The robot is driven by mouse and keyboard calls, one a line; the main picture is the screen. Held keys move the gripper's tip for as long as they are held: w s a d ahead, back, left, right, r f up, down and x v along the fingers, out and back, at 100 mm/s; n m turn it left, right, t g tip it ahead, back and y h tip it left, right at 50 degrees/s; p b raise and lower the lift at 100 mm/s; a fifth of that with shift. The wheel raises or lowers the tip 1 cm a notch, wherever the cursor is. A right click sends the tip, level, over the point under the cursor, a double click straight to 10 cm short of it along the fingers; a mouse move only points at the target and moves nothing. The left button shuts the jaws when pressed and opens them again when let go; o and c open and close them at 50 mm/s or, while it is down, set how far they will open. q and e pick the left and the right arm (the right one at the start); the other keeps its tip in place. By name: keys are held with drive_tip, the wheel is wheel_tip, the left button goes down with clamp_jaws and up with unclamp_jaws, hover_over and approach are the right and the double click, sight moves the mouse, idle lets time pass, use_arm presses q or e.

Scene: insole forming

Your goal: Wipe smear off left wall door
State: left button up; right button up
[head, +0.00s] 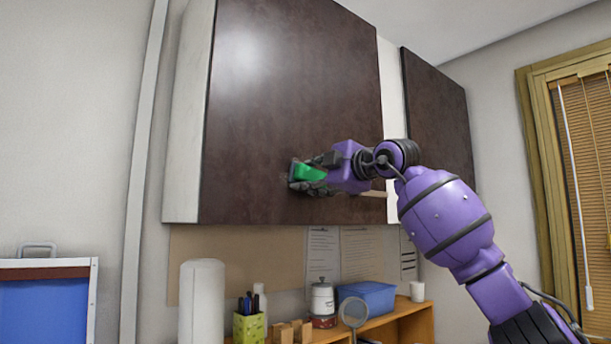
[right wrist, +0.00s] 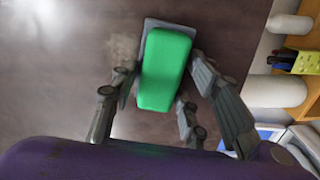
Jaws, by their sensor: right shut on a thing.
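The left wall door (head: 285,80) is a dark brown cabinet door. A pale smear (right wrist: 122,47) shows on it in the right wrist view, just left of the green block. My right gripper (head: 300,178) is shut on the green block (right wrist: 167,68), which has a grey pad (right wrist: 152,24) at its far side. The block also shows in the head view (head: 311,173), low on the door. The pad is at or very near the door surface; I cannot tell if it touches. The smear is hidden or too faint in the head view. My left gripper is not in view.
A second dark door (head: 437,115) is to the right. Below, a wooden shelf (head: 412,325) holds a blue bin (head: 367,298), a canister (head: 322,297), a white cup (head: 417,291) and a green pen holder (head: 249,326). A white roll (head: 202,300) stands at left.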

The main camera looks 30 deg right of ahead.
sight(276, 160)
drive_tip(key=shift+w+d, duration=0.15)
drive_tip(key=shift+d, duration=0.9)
drive_tip(key=shift+w+d, duration=0.1)
drive_tip(key=shift+d, duration=0.9)
drive_tip(key=shift+r, duration=0.8)
drive_tip(key=shift+s+a, duration=0.15)
drive_tip(key=shift+a, duration=0.85)
drive_tip(key=shift+s+a, duration=0.15)
drive_tip(key=shift+a, duration=0.85)
drive_tip(key=shift+s+a, duration=0.15)
drive_tip(key=shift+a, duration=3.8)
drive_tip(key=shift+r, duration=0.85)
drive_tip(key=shift+w+d, duration=0.2)
drive_tip(key=shift+d, duration=2.85)
drive_tip(key=shift+w+d, duration=0.2)
drive_tip(key=shift+d, duration=2.8)
drive_tip(key=shift+s, duration=0.15)
drive_tip(key=shift+s+d, duration=0.15)
drive_tip(key=shift+s, duration=2.75)
